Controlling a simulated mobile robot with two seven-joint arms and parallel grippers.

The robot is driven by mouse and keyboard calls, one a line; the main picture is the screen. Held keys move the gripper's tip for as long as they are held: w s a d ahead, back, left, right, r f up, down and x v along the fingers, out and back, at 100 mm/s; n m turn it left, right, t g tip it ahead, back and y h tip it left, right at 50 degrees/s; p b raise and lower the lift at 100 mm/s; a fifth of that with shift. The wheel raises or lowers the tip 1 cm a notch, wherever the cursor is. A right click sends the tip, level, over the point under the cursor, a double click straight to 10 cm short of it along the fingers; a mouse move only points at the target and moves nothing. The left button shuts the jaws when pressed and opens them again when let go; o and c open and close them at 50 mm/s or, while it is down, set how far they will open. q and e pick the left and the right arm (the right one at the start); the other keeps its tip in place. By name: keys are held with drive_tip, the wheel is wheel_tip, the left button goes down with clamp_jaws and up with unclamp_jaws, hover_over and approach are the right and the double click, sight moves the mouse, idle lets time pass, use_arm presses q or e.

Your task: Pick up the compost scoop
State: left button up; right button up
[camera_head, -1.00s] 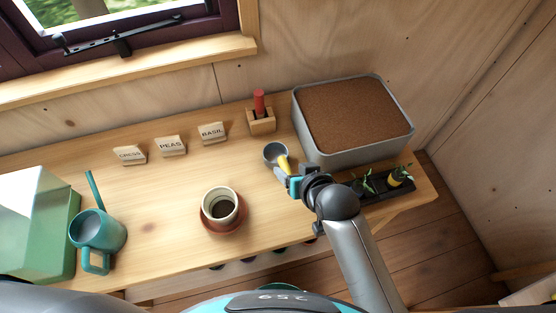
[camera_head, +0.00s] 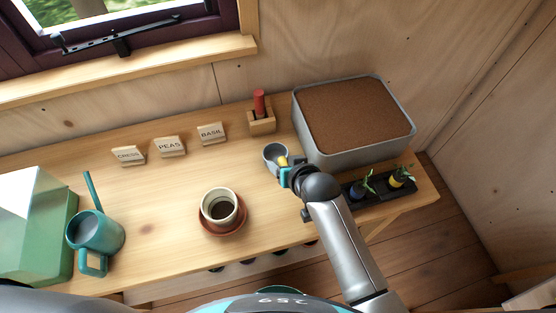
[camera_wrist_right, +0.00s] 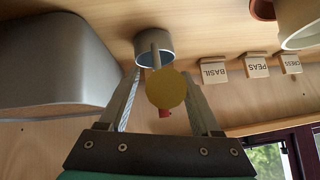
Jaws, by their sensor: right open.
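The compost scoop has a grey cup (camera_head: 273,153) and a yellow handle (camera_head: 282,160), and lies on the bench left of the compost bin. In the right wrist view its cup (camera_wrist_right: 154,42) shows beyond the round yellow handle end (camera_wrist_right: 166,88). My right gripper (camera_head: 285,171) is at the handle. In the wrist view the fingers of my right gripper (camera_wrist_right: 163,95) stand apart, one on each side of the handle, with gaps showing. The fingertips are partly hidden in the head view. My left gripper is not in view.
The grey bin (camera_head: 356,154) of brown compost stands close right of the scoop. A wooden block with a red-handled tool (camera_head: 260,103) is behind it. A seedling tray (camera_head: 378,191) lies right of my arm. A pot on a saucer (camera_head: 220,208) stands front left.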

clamp_jaws()
idle(0.3)
drive_tip(key=shift+r, duration=0.15)
